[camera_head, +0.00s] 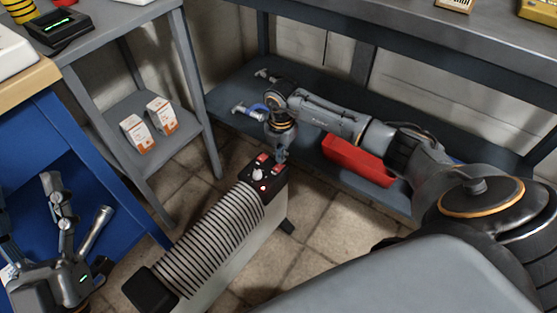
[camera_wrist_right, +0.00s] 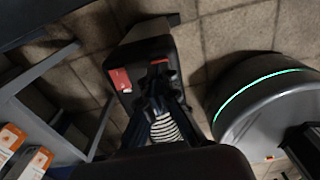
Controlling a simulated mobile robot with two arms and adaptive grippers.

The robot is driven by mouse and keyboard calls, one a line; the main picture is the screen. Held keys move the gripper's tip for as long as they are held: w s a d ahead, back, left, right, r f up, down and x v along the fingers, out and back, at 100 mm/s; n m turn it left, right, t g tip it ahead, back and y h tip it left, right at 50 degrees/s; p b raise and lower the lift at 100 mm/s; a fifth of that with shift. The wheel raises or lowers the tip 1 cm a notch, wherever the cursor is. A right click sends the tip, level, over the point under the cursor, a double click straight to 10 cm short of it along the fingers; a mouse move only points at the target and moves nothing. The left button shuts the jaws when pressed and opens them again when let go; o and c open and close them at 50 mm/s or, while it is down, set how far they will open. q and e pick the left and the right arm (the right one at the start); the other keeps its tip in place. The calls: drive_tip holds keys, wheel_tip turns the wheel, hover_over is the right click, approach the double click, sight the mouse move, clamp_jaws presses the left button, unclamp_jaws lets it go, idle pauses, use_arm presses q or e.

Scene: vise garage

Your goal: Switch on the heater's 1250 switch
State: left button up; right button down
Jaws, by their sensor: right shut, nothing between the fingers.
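The heater (camera_head: 215,240) stands on the floor, white with a dark ribbed top and a black control end. On that end are two red switches, one at the upper left (camera_head: 262,158) and one at the right (camera_head: 276,170), with a pale knob (camera_head: 257,174) and a small red light. Switch labels are too small to read. My right gripper (camera_head: 281,157) is shut and empty, pointing down right at the control end, close to the right switch. In the right wrist view the red switches (camera_wrist_right: 120,79) show beyond the fingers. My left gripper (camera_head: 58,205) is at the far left, fingers apart, away from the heater.
A dark shelf (camera_head: 235,88) with a red bin (camera_head: 357,160) lies behind my right arm. A grey rack (camera_head: 190,75) holds two small boxes (camera_head: 148,124). A blue cabinet (camera_head: 50,135) stands at left. Tiled floor is clear right of the heater.

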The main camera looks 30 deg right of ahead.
use_arm(q)
drive_tip(key=shift+s+r+h, duration=0.3)
use_arm(e)
drive_tip(key=shift+f, duration=0.2)
idle(0.7)
use_arm(q)
drive_tip(key=shift+s+r+t, duration=0.15)
drive_tip(key=shift+r+t, duration=0.05)
drive_tip(key=shift+t, duration=0.2)
use_arm(e)
drive_tip(key=shift+f, duration=0.1)
